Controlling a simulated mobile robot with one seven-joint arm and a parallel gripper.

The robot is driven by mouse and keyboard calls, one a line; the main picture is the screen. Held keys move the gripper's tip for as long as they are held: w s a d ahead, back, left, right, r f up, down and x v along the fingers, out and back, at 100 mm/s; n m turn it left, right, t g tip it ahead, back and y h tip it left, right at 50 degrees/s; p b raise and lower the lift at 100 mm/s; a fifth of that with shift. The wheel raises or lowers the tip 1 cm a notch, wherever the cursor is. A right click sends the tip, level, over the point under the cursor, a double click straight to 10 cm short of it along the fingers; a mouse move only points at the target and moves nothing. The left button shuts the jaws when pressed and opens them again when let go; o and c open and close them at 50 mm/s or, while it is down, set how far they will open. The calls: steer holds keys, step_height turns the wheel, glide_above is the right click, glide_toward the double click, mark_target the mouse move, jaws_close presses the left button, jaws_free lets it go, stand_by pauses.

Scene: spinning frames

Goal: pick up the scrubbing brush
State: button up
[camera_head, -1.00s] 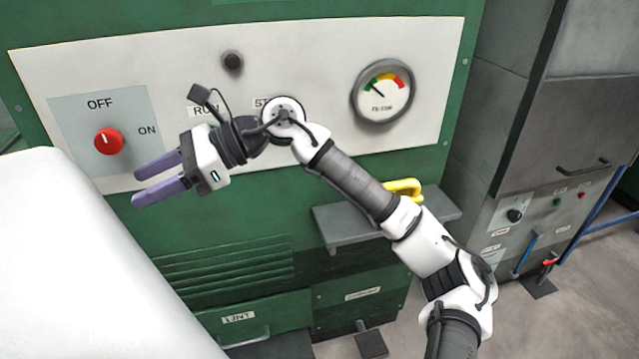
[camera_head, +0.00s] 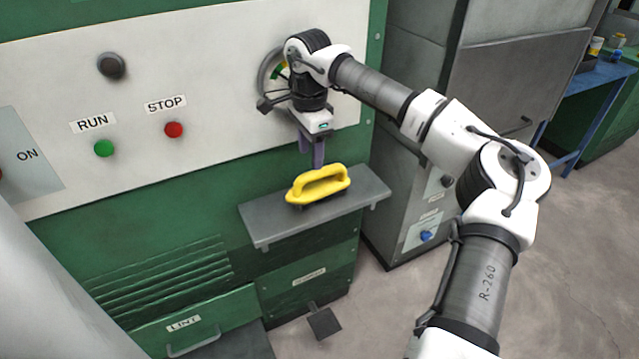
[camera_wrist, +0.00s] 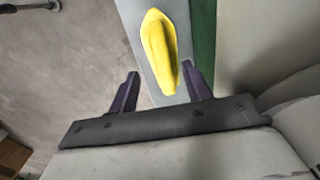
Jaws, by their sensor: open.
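The scrubbing brush (camera_head: 318,187) has a yellow body with an arched handle. It lies on a grey shelf (camera_head: 262,226) on the front of the green machine. My gripper (camera_head: 313,163) points down just above and behind the brush's handle in the head view, with its purple fingers partly overlapping each other. In the wrist view the brush (camera_wrist: 158,48) lies beyond the fingertips, ahead of the gap between them and nearer the right finger. My gripper (camera_wrist: 163,82) is open and empty there. The brush's underside is mostly hidden.
The machine's panel (camera_head: 205,75) rises behind the shelf, with a green RUN button (camera_head: 104,148), a red STOP button (camera_head: 173,130) and a gauge partly hidden by my arm. A grey cabinet (camera_head: 408,200) stands to the right. The shelf's left part is bare.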

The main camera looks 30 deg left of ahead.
mark_target(313, 173)
steer(key=f, duration=0.2)
steer(key=f+p, duration=0.1)
steer(key=f, duration=0.5)
steer(key=shift+w+d+p, duration=0.1)
steer(key=shift+w+p, duration=0.2)
steer(key=shift+p, duration=0.05)
jaws_close()
